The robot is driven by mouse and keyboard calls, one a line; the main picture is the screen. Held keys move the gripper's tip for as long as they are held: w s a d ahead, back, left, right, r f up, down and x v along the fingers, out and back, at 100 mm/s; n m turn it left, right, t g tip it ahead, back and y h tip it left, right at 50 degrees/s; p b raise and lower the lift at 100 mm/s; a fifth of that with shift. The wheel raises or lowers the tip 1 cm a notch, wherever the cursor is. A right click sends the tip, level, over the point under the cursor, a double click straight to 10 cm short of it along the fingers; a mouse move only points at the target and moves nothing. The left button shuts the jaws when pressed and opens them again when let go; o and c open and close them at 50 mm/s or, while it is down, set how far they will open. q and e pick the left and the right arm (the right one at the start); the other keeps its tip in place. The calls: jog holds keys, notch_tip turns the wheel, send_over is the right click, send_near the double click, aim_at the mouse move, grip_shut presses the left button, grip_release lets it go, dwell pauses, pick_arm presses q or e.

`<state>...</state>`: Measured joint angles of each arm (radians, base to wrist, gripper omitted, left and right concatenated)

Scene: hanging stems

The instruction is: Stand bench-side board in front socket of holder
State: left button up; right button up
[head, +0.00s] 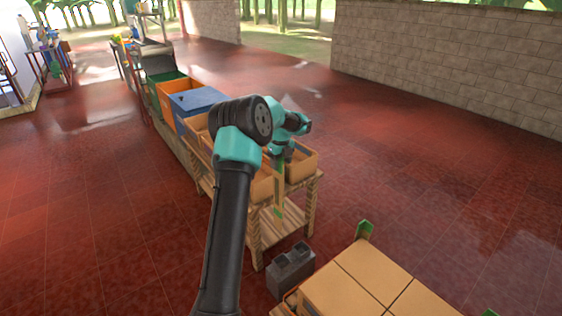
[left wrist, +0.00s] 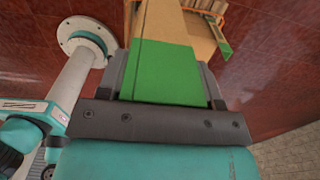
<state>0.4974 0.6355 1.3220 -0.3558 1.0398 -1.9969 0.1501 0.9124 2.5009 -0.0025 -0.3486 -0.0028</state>
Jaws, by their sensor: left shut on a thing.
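My left gripper (head: 282,158) is shut on a board (left wrist: 165,72) with a green end, which fills the space between its fingers in the left wrist view. Beyond the green end the board is tan wood. A grey block (head: 290,268), possibly the holder, stands on the floor in front of the bench. My right gripper is out of view.
Open wooden boxes (head: 300,165) stand on the bench top. Blue (head: 197,101) and orange bins line up behind it. Tan cartons (head: 372,275) with a green-tipped corner post (head: 364,229) are at the lower right. The red tiled floor to the right is clear.

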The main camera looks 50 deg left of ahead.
pick_arm(q)
notch_tip(320, 180, down, 34)
jog(key=shift+f, duration=0.25)
dwell(3.5)
jog(key=shift+f, duration=0.55)
dwell(1.0)
jog(key=o, duration=1)
